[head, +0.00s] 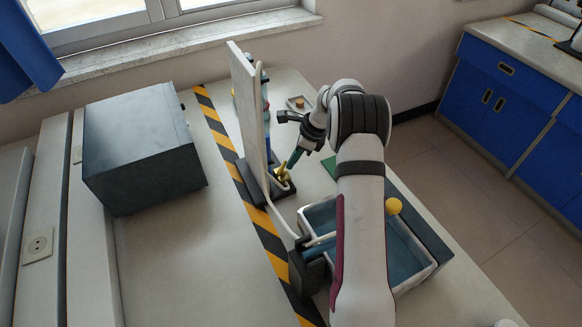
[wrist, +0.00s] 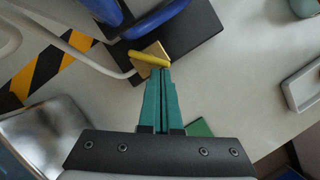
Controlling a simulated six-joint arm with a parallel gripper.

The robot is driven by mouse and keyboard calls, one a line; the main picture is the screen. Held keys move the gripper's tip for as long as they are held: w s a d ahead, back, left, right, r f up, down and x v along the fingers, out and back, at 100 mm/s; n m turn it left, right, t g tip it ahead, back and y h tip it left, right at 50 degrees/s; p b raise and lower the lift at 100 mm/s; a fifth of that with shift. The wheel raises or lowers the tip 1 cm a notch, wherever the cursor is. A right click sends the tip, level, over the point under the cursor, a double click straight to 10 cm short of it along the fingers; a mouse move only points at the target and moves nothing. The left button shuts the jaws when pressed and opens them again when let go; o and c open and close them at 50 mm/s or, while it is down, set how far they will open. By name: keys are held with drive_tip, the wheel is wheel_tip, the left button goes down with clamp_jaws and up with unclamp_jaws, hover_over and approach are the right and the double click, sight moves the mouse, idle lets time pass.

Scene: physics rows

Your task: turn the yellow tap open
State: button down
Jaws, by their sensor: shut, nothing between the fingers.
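The yellow tap (wrist: 150,58) shows in the wrist view as a yellow lever on a brass-coloured square body, joined to a pale pipe. In the head view the tap (head: 281,173) sits low beside an upright white panel (head: 249,110). My gripper (wrist: 163,72) has its green fingers together, with nothing between them. Its tips are right at the lever's near side in the wrist view; whether they touch it I cannot tell. In the head view my gripper (head: 291,163) points down at the tap from the right.
A dark box (head: 140,145) stands at left. Yellow-black tape (head: 228,148) runs along the table.

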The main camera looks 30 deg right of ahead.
drive_tip(key=shift+w+n+g+y, duration=0.2)
drive_tip(key=shift+w+n+g, duration=0.1)
drive_tip(key=shift+n, duration=0.55)
drive_tip(key=shift+w+n+g+y, duration=0.2)
drive_tip(key=shift+w+n+g, duration=0.1)
drive_tip(key=shift+n, duration=0.55)
idle(3.3)
drive_tip(key=shift+s+a, duration=0.1)
